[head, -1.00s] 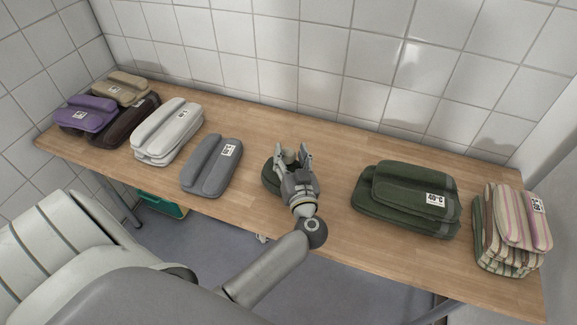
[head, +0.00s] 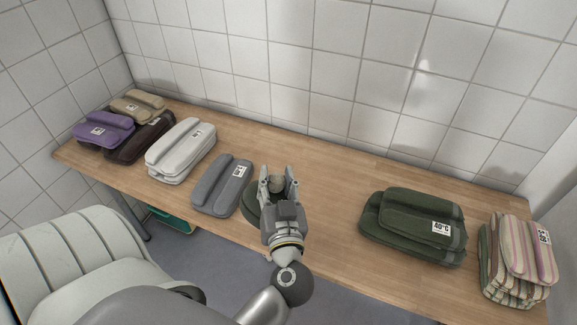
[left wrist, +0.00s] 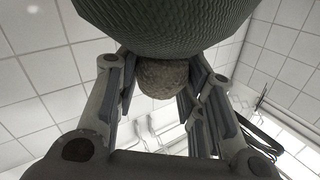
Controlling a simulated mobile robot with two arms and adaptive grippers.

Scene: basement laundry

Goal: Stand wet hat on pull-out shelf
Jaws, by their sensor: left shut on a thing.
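The hat is dark green and ribbed, with a grey, rough, round bobble. In the head view, part of the green hat (head: 251,203) shows to the left of my left gripper (head: 278,180); the rest is hidden behind the gripper. In the left wrist view, the hat's knitted body (left wrist: 165,25) fills the top, and the bobble (left wrist: 163,78) sits between the fingers of my left gripper (left wrist: 160,85). The gripper is shut on the hat by the bobble. I cannot identify a pull-out shelf in these views. My right gripper is not in view.
A wooden bench (head: 315,190) runs along the tiled wall. Folded grey (head: 222,185), white (head: 181,150), purple (head: 103,130) and other textiles lie on its left. Green (head: 413,225) and striped (head: 518,260) piles lie on its right. The bench's middle is clear.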

